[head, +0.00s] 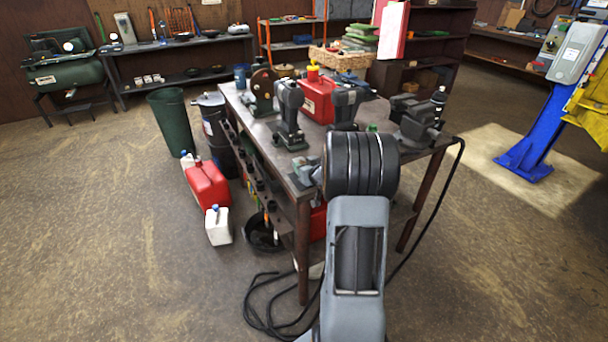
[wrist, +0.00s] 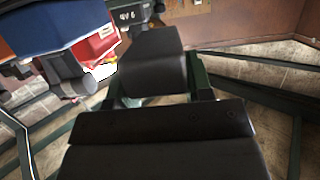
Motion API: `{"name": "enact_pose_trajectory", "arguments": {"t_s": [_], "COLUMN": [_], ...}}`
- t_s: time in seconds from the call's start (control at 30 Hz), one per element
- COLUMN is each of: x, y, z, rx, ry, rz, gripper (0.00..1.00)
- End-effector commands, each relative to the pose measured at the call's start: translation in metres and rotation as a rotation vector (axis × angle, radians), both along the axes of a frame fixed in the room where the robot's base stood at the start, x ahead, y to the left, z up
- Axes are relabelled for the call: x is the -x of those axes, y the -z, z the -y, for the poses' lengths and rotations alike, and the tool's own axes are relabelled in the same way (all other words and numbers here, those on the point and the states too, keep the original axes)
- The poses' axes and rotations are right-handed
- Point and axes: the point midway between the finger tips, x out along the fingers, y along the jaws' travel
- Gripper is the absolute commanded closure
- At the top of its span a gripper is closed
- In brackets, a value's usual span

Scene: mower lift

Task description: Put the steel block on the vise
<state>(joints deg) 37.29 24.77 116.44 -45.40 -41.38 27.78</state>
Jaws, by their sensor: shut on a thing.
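A dark grey vise (head: 420,125) stands at the right end of the workbench in the head view. In the wrist view, a plain dark block, which I take for the steel block (wrist: 152,58), sits between the fingers of my gripper (wrist: 158,78). The gripper is shut on it. In the head view my arm's round dark wrist blocks the sight of the gripper and the block. The wrist view does not clearly show the vise, so I cannot tell the block's distance from it.
A black cable (head: 262,310) lies in front.

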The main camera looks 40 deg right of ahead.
Motion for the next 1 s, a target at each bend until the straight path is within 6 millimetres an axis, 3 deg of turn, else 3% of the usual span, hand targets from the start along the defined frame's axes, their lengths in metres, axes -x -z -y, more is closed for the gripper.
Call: {"name": "enact_pose_trajectory", "arguments": {"t_s": [0.1,0.3,0.83,0.87,1.0], "x": [-0.010,-0.009,-0.009,-0.008,-0.008], "y": [0.013,0.033,0.043,0.043,0.042], "z": [0.001,0.001,0.001,0.001,0.001], "rx": [-0.002,-0.001,0.000,0.000,0.000], "ry": [-0.002,0.000,0.000,0.000,0.000], "rz": [-0.001,-0.001,0.002,-0.001,-0.001], "gripper": [0.91,0.91,0.91,0.51,0.38]}}
